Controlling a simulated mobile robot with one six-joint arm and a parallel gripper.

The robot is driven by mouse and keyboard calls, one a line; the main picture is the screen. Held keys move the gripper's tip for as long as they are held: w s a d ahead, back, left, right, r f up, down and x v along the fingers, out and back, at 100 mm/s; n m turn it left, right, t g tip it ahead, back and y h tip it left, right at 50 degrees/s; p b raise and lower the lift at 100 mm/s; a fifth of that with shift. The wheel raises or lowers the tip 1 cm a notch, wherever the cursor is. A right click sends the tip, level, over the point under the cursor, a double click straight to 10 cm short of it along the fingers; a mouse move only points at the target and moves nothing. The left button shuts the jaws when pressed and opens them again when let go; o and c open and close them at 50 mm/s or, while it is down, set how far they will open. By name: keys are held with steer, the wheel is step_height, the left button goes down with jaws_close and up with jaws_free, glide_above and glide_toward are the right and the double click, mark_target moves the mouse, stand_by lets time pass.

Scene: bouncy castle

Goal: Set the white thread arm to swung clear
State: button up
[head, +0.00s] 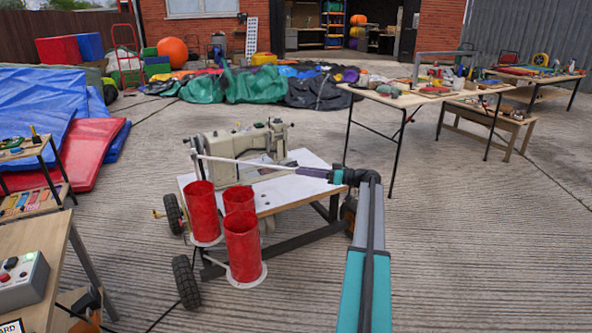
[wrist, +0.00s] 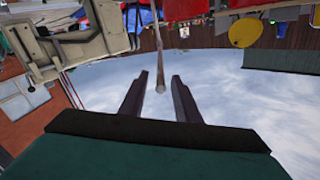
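The white thread arm (head: 245,162) is a long thin rod. In the head view it runs from the left end of the beige sewing machine (head: 240,145) rightward to my gripper (head: 302,171). In the wrist view the thread arm (wrist: 155,38) comes down from the top, and its tip lies between the two dark fingers of my gripper (wrist: 160,78). A gap shows on both sides of the rod, so the fingers look open around its end and not closed on it. The sewing machine also shows in the wrist view (wrist: 85,50), at upper left.
The machine stands on a wheeled cart with a white top (head: 285,190). Several red cylinders (head: 243,247) stand at its front left. A control box (head: 22,280) sits on a bench at lower left. Tables with tools (head: 400,97) stand at right. Concrete at lower right is clear.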

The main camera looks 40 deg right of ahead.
steer(key=v, duration=0.7)
steer(key=shift+p, duration=0.4)
steer(key=shift+f, duration=0.1)
